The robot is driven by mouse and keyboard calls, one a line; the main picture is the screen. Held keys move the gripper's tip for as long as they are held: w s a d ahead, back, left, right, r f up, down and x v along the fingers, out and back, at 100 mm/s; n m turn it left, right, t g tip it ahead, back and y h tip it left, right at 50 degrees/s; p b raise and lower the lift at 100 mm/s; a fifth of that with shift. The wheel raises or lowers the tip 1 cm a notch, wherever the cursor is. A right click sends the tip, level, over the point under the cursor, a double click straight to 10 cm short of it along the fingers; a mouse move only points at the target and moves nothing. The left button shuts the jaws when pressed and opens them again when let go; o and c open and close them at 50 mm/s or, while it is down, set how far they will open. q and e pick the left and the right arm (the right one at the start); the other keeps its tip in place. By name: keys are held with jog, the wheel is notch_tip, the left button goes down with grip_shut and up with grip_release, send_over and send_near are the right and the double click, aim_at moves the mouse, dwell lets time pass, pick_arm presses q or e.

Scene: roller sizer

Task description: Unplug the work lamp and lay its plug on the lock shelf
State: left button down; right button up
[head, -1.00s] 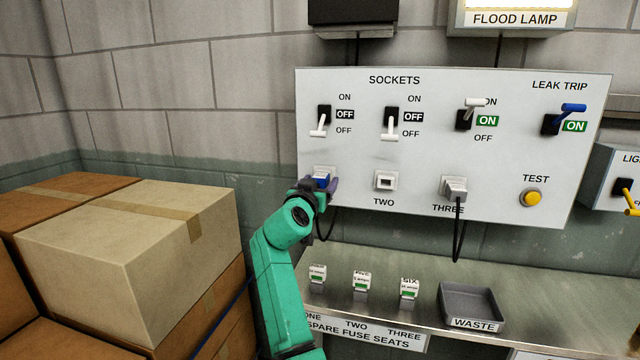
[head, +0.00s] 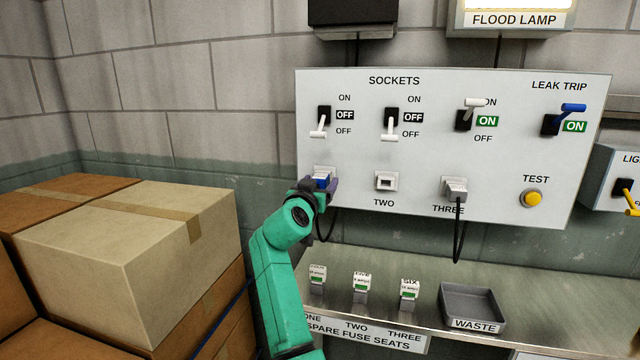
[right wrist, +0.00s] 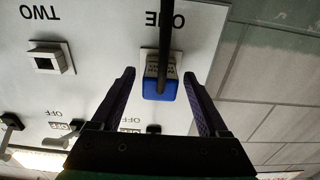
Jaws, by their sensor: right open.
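A blue plug (head: 322,181) sits in socket ONE at the lower left of the white panel (head: 350,155). A black cord hangs from it. My right gripper (head: 320,187) is at this plug. In the right wrist view its two fingers (right wrist: 159,75) are open, one on each side of the blue plug (right wrist: 160,89), with gaps showing; the cord (right wrist: 166,35) runs up the picture. The switch above socket ONE (head: 319,122) is down, marked OFF. No shelf in view is labelled lock shelf. My left gripper is not in view.
Socket TWO (head: 385,181) is empty; socket THREE (head: 455,188) holds a grey plug with a hanging cord. A metal shelf (head: 430,275) below carries fuses and a grey WASTE tray (head: 471,305). Cardboard boxes (head: 125,235) stand at the left.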

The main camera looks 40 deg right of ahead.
aim_at(319, 185)
jog(key=shift+b, duration=0.3)
grip_shut()
dwell(0.3)
jog(key=shift+a+f, duration=0.1)
jog(key=shift+a, duration=0.1)
jog(key=shift+s+a, duration=0.45)
jog(key=shift+a, duration=0.1)
jog(key=shift+b+v, duration=0.8)
jog(key=shift+v, duration=1.35)
